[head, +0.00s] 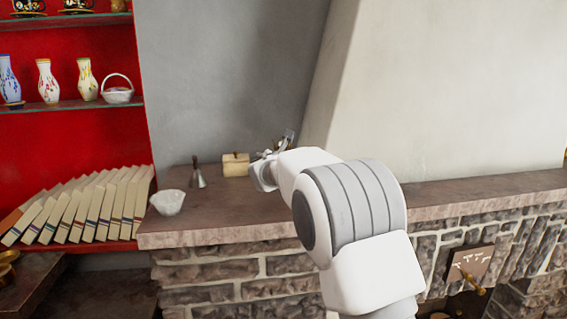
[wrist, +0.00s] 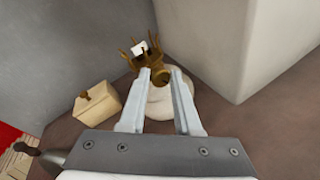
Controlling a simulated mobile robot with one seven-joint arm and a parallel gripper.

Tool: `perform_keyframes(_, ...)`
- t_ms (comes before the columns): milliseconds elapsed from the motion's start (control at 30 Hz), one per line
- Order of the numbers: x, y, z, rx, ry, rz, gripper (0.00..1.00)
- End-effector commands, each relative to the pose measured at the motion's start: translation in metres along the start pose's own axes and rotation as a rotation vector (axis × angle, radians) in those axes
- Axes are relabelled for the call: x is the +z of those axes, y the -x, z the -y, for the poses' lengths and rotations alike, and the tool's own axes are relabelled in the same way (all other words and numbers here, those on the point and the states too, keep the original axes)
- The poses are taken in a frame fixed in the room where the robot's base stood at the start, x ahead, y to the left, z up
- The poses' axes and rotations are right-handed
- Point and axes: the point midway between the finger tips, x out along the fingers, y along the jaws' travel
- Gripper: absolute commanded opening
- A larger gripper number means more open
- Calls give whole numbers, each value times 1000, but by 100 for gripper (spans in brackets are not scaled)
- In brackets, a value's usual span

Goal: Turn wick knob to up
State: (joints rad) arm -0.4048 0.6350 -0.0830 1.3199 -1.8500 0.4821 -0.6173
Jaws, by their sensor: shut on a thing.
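In the wrist view, a brass lamp burner (wrist: 140,53) with upright prongs sits above a pale rounded base (wrist: 168,103) on the ledge. A small round brass wick knob (wrist: 163,77) sticks out of its near side. My gripper (wrist: 158,74) has its two pale fingers on either side of the knob and is shut on it. The knob's turn position is too small to read.
A cream box (head: 235,165) with a small brown knob stands left of my gripper; it also shows in the wrist view (wrist: 92,107). A hand bell (head: 198,178) and a white bowl (head: 167,202) stand further left. A pale slanted wall (head: 440,90) rises close behind and right.

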Motion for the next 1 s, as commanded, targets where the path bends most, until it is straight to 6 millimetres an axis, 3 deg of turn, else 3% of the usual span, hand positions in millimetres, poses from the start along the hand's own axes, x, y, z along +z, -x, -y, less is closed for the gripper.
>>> perform_keyframes(1000,12,-2,5,-1,-895,-368,0)
